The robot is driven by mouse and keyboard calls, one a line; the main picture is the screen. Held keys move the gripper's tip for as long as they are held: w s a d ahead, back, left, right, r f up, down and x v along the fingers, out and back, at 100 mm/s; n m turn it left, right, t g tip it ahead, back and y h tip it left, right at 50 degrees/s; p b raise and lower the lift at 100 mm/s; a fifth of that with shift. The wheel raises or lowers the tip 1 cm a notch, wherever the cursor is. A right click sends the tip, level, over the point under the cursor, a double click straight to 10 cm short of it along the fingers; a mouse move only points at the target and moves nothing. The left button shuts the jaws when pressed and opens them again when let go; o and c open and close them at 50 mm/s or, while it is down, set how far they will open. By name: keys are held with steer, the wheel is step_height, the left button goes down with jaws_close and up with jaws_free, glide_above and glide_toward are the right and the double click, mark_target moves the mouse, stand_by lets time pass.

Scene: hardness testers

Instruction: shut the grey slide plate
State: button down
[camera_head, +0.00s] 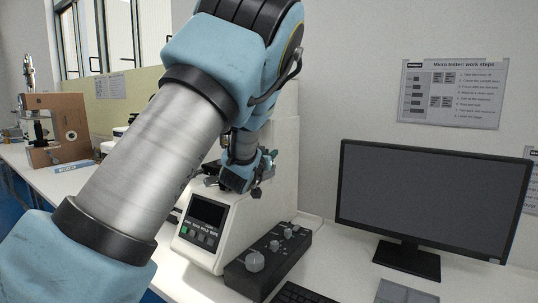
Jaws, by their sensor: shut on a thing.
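My gripper (240,184) is in front of the white hardness tester (272,185), just above its sloped front panel with the dark screen (208,212). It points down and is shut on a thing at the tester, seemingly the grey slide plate. The plate itself cannot be made out; my gripper and arm cover that part of the tester. How far the plate stands out is not visible. My arm crosses the view from lower left to top middle and hides much of the tester's upper part.
A black control box with knobs (268,262) stands right of the tester's base. A monitor (430,200) and part of a keyboard (300,294) are further right. A brown tester (60,128) stands far left on the white bench. A work-steps sheet (452,93) hangs on the wall.

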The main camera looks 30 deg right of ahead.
stand_by(0.3)
steer(key=shift+w+a+f+b, duration=0.1)
steer(key=shift+w+a+b, duration=0.3)
steer(key=shift+w, duration=0.25)
steer(key=shift+w+a+f+b, duration=0.1)
steer(key=shift+w+a+b, duration=0.2)
steer(key=shift+w+b, duration=0.25)
steer(key=shift+w+a+r, duration=0.15)
steer(key=shift+w+r, duration=0.1)
steer(key=c, duration=0.7)
jaws_free()
steer(key=shift+w, duration=0.1)
steer(key=b+v, duration=0.4)
steer(key=v, duration=0.7)
